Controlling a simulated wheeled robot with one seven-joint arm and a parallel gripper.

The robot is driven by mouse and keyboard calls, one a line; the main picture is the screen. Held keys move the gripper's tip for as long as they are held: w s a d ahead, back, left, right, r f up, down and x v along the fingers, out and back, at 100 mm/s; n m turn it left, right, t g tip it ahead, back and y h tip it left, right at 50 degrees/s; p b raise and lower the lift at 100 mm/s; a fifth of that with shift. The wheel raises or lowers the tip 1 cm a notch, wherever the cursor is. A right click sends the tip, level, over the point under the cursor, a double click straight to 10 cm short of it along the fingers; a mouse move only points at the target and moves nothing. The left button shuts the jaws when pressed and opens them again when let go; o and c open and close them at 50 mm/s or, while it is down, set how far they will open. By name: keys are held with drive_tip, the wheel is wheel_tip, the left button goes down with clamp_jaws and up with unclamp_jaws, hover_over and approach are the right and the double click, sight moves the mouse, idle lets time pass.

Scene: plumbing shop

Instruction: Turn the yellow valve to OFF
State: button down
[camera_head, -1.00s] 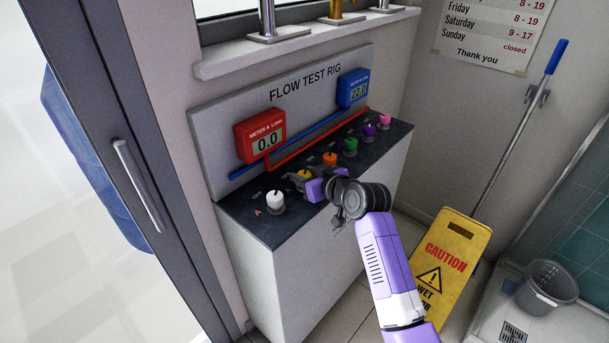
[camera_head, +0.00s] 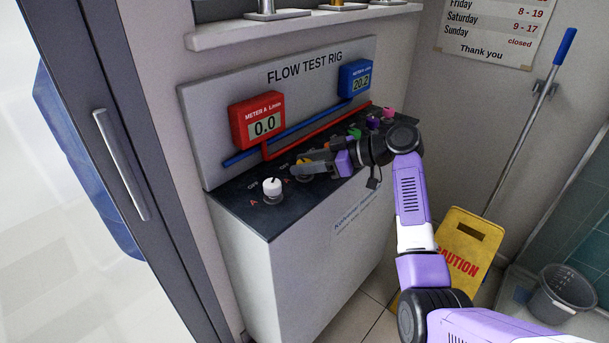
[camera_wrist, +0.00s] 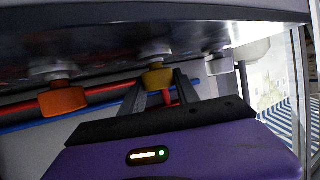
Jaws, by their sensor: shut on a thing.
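The yellow valve (camera_head: 303,163) is on the dark top of the flow test rig, second from the left, partly hidden by my gripper in the head view. My gripper (camera_head: 308,168) reaches it from the right, lying low over the panel. In the wrist view the yellow valve (camera_wrist: 158,78) sits between the two fingers of my gripper (camera_wrist: 160,88), which are shut on it. The OFF marking by this valve cannot be read clearly. The red meter (camera_head: 257,120) reads 0.0 and the blue meter (camera_head: 355,83) reads 20.2.
A white knob (camera_head: 272,187) stands just left of the yellow valve. Green (camera_head: 354,132), purple (camera_head: 373,122) and pink (camera_head: 389,113) knobs stand to the right. The orange knob (camera_wrist: 62,101) is close by in the wrist view. A yellow caution sign (camera_head: 462,250) stands on the floor at right.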

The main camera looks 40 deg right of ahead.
drive_tip(key=shift+f+n+g+y+b, duration=0.15)
drive_tip(key=shift+n+g+y+b, duration=1.25)
drive_tip(key=shift+n+b, duration=0.4)
drive_tip(key=shift+y+b, duration=0.3)
drive_tip(key=c, duration=0.9)
unclamp_jaws()
drive_tip(key=shift+v, duration=3.95)
